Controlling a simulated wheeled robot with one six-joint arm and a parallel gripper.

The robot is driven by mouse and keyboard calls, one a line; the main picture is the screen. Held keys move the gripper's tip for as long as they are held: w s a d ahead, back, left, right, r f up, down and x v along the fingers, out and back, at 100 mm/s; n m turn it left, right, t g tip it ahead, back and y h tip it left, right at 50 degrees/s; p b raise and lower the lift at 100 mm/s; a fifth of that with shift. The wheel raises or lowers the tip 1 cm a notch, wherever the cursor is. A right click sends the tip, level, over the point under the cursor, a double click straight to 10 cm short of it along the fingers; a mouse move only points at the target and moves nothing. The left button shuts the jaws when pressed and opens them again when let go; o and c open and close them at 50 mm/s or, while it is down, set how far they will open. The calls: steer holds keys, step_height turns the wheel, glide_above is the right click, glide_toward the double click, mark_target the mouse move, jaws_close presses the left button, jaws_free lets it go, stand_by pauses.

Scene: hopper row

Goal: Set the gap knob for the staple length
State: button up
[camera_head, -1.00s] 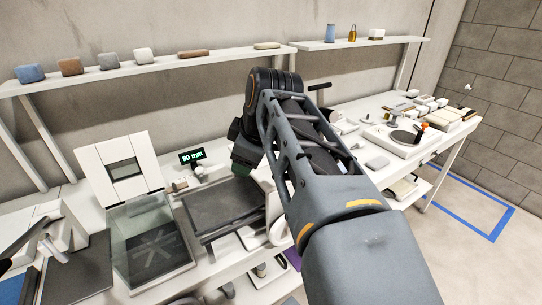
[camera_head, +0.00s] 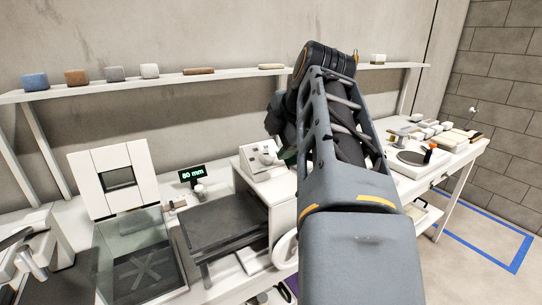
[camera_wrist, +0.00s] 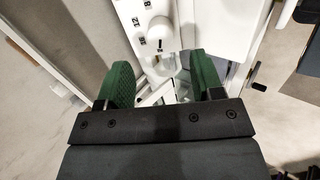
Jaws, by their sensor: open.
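A white knob (camera_wrist: 158,28) with printed numbers beside it, 8 and 12 among them, sits on a white sloped panel at the top of the wrist view. A dark mark shows just below the knob; its exact setting is unclear. The same panel (camera_head: 262,160) stands on the white machine in the head view, left of my arm. A small readout (camera_head: 191,174) shows "80 mm". My gripper (camera_wrist: 164,78) is open, its green fingers apart and empty, short of the knob and not touching it. In the head view my arm mostly hides it.
Left of the panel are a dark feed bed (camera_head: 222,222) and a clear-fronted scale-like box (camera_head: 135,245). A shelf (camera_head: 215,79) with several coloured blocks runs along the wall. A white turntable-like device (camera_head: 415,160) stands on the right table.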

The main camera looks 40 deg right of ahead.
mark_target(270, 154)
steer(key=x, duration=0.6)
steer(key=shift+w+f, duration=0.2)
steer(key=shift+f, duration=0.05)
steer(key=shift+c, duration=0.3)
steer(key=c, duration=0.9)
steer(key=shift+o, duration=0.2)
steer(key=shift+m, duration=0.3)
steer(key=m+b, duration=0.1)
steer(key=m, duration=0.8)
